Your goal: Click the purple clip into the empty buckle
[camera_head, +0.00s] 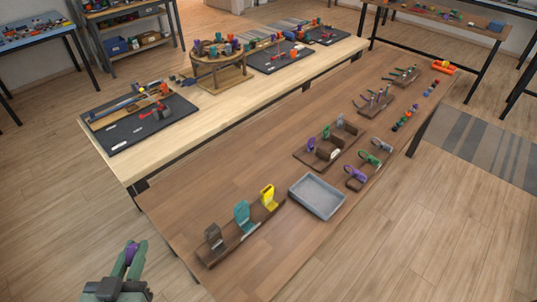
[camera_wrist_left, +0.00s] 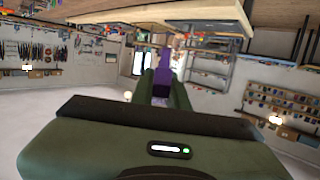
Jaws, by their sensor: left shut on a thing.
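My left gripper (camera_head: 136,250) is at the bottom left in the head view, over the floor and off the front left end of the brown table. It is shut on a small purple piece, the purple clip (camera_head: 131,254). The clip also shows between the green fingers in the left wrist view (camera_wrist_left: 163,76). A dark wooden holder on the near table carries an upright grey-brown piece (camera_head: 214,236), a teal piece (camera_head: 242,216) and a yellow piece (camera_head: 268,197). I cannot tell which piece is the empty buckle. My right gripper is not in view.
A grey tray (camera_head: 292,193) lies right of the holder. Beyond it, wooden racks hold purple, green and grey pieces (camera_head: 325,148). A lighter bench (camera_head: 220,112) with black mats runs behind. The brown table's left part (camera_head: 185,200) is clear.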

